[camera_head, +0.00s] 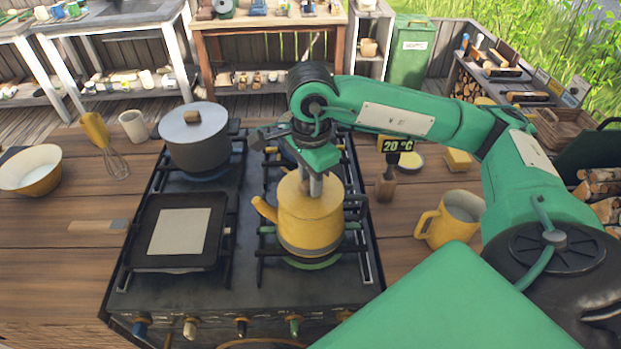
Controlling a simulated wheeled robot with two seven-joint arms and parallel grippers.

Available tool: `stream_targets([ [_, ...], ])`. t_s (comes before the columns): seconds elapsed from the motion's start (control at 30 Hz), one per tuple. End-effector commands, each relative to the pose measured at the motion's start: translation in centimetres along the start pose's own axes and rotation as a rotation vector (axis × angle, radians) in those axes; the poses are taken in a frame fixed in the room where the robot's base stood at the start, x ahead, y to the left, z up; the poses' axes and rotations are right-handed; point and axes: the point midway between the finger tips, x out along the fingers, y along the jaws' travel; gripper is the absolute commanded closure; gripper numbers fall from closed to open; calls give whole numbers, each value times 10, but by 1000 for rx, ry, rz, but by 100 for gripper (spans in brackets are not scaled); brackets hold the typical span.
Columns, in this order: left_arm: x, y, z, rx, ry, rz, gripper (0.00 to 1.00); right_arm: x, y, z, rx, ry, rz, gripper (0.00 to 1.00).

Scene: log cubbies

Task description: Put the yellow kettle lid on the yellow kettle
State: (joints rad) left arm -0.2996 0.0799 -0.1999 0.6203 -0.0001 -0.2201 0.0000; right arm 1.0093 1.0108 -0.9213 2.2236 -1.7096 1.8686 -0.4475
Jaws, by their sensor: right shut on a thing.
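The yellow kettle (308,222) stands upright on the front right burner, its spout to the left. My right gripper (315,186) points straight down over the kettle's top. It is shut on the brownish knob of the yellow kettle lid (296,193). The lid is level at the kettle's mouth and shows no clear gap to the body, though I cannot tell whether it is fully seated. The fingers hide part of the knob. My left gripper is not in view.
A grey pot (194,140) stands on the back left burner and a dark square pan (180,232) on the front left one. A yellow mug (450,218) and a brush-like tool (385,188) are right of the stove (240,297). A whisk (113,160) and bowl (32,173) lie left.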

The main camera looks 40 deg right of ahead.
Motion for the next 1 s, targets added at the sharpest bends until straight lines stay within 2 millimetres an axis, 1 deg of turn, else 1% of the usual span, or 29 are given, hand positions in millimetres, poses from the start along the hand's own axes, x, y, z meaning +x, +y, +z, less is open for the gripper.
stream_targets([
  [0.27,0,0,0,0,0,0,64,0,0,0,0,0,0,99],
  [0.73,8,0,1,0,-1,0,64,1,0,0,0,0,-1,99],
  [1.0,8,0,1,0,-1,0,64,0,0,0,0,0,0,99],
])
